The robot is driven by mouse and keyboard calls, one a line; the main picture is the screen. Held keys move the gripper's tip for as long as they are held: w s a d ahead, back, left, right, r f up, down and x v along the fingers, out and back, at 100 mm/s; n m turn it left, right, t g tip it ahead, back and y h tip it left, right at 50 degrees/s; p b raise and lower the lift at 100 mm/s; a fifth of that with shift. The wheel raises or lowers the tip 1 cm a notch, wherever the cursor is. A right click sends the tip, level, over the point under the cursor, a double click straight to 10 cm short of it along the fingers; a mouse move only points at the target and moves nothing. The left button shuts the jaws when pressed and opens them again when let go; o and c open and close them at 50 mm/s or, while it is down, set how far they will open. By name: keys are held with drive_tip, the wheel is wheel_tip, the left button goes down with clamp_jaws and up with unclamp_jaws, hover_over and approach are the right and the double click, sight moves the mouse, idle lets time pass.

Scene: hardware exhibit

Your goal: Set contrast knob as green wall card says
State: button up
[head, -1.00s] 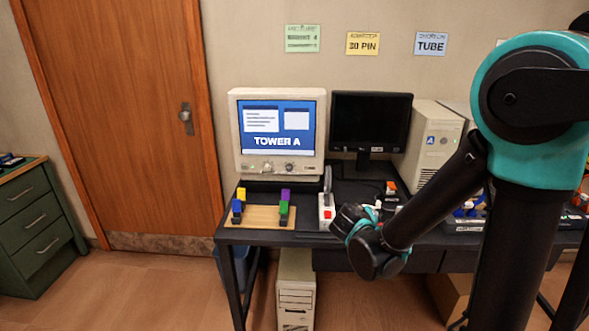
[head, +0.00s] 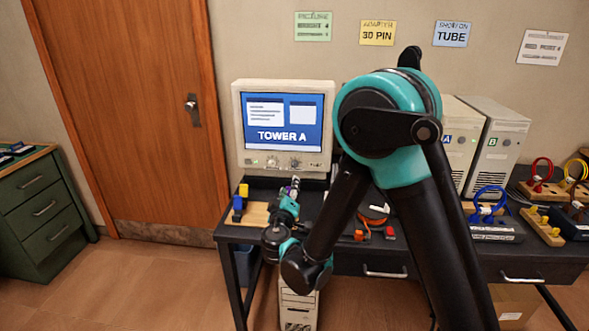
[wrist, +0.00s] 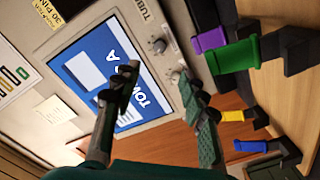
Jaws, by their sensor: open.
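The green wall card (head: 313,26) hangs above the monitors; its small print is too blurred to read. The beige CRT monitor (head: 240,128) shows "TOWER A" on a blue screen. Two round knobs sit on its lower bezel, a left knob (head: 271,162) and a right knob (head: 295,163). Which one is contrast I cannot tell. In the wrist view the knobs (wrist: 158,45) and (wrist: 173,75) show beyond the fingers. My gripper (wrist: 157,73) is open and empty, facing the bezel; one fingertip appears close to a knob, but contact cannot be told. In the head view my gripper (head: 293,186) is below the bezel.
Coloured connector blocks, such as a green one (wrist: 234,56) and a purple one (wrist: 210,40), stand on a wooden board (head: 255,215) close below my gripper. Yellow (head: 377,32) and blue (head: 452,34) cards hang alongside. Towers A (head: 458,138) and B (head: 497,140) stand right.

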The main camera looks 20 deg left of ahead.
sight(294, 166)
drive_tip(key=x, duration=1.3)
drive_tip(key=shift+w, duration=0.35)
drive_tip(key=shift+c, duration=0.4)
clamp_jaws()
